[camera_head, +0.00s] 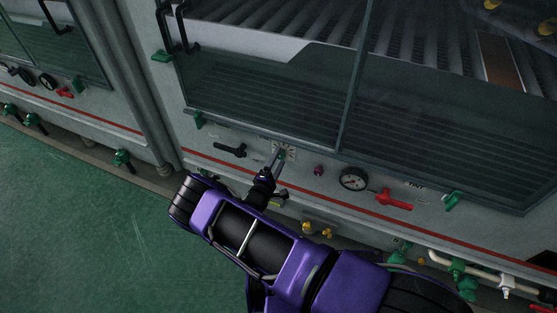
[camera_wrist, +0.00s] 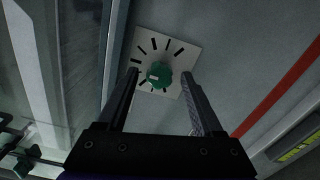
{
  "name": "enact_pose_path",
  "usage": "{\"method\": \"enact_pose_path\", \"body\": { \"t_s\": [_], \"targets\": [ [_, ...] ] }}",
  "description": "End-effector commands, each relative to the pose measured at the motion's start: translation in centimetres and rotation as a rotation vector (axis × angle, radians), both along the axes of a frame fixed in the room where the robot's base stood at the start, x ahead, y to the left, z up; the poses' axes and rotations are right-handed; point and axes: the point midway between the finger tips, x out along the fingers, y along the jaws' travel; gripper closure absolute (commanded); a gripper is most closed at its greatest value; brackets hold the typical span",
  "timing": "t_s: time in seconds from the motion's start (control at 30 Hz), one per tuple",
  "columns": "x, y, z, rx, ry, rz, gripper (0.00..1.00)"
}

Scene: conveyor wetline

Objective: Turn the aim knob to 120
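The aim knob is a green knob on a white square dial plate with black tick marks. In the wrist view the knob (camera_wrist: 159,75) sits between and just beyond my two fingertips, and the dial plate (camera_wrist: 180,47) shows around it. No numbers are legible on the dial. In the head view the knob (camera_head: 281,154) is small on the machine's front panel, partly covered by my gripper (camera_head: 277,162). My gripper also shows in the wrist view (camera_wrist: 160,78), with its fingers apart and a gap on each side of the knob.
A black lever handle (camera_head: 230,150) is left of the dial. A small red knob (camera_head: 318,171), a round gauge (camera_head: 354,179) and a red handle (camera_head: 395,200) are to its right. A glazed door (camera_head: 270,110) lies above, and green floor (camera_head: 80,220) is open at left.

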Motion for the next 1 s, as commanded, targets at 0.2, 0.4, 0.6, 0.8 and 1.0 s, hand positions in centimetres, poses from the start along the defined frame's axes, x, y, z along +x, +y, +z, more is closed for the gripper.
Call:
{"method": "enact_pose_path", "body": {
  "t_s": [0.2,0.4,0.6,0.8,1.0],
  "targets": [
    [0.0,-0.1,0.0,-0.001,-0.001,-0.001,0.29],
    [-0.7,0.3,0.1,-0.001,-0.001,0.0,0.29],
    [-4.3,1.7,0.2,-0.001,0.001,0.003,0.29],
    [-9.0,3.3,0.1,-0.002,0.001,0.003,0.29],
    [-13.2,4.9,0.1,-0.001,0.001,0.003,0.29]
  ]
}}
